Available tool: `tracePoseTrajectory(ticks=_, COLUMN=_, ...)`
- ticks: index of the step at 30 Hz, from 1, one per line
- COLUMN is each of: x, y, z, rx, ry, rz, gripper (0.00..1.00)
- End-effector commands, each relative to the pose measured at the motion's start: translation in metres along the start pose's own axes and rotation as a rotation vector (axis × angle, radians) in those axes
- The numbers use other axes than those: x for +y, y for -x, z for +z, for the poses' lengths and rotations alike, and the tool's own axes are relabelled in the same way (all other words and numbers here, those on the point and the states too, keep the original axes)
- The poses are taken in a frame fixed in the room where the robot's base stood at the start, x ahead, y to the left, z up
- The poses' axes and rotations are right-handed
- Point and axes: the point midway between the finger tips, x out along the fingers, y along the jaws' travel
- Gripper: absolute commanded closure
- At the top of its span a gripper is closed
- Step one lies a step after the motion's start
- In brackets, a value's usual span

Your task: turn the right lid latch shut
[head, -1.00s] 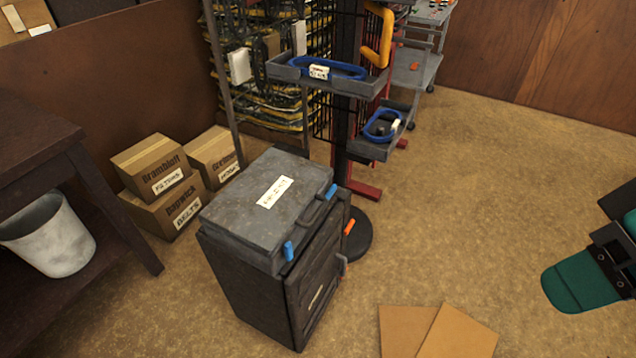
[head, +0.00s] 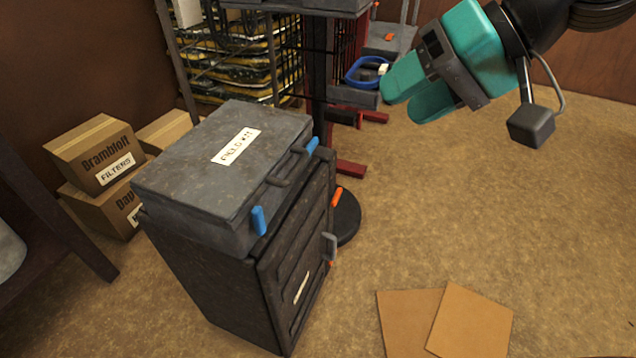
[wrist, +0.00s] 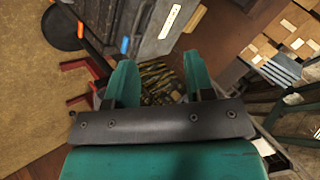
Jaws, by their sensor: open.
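The grey case (head: 200,180) stands on a dark cabinet, with a labelled lid and two blue latches on its front edge. The right lid latch (head: 312,145) is the farther one, past the handle, and looks slanted. The left latch (head: 258,220) looks upright. I cannot tell how far either one is turned. My gripper (head: 402,98) is open and empty, in the air to the right of the right latch and apart from it. In the wrist view my gripper (wrist: 160,85) shows two teal fingers, with a blue latch (wrist: 124,45) beyond the left finger.
The cabinet door has a grey handle (head: 330,245) and an orange piece (head: 336,197). Boxes (head: 90,150) sit at left. Cardboard sheets (head: 470,320) lie on the floor; the right floor is clear.

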Motion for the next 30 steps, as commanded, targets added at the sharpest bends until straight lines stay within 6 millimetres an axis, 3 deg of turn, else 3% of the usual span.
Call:
tracePoseTrajectory(ticks=1, x=0.028, y=-0.030, z=0.001, rx=0.028, ry=-0.032, rz=-0.031, gripper=0.51)
tracePoseTrajectory(ticks=3, x=0.045, y=-0.048, z=-0.008, rx=0.066, ry=-0.076, rz=-0.081, gripper=0.51)
tracePoseTrajectory(ticks=15, x=0.153, y=-0.134, z=-0.045, rx=0.239, ry=-0.326, rz=-0.395, gripper=0.51)
tracePoseTrajectory(ticks=24, x=0.233, y=-0.171, z=-0.057, rx=0.308, ry=-0.486, rz=-0.633, gripper=0.51)
tracePoseTrajectory(ticks=30, x=0.255, y=-0.175, z=-0.061, rx=0.321, ry=-0.537, rz=-0.716, gripper=0.51)
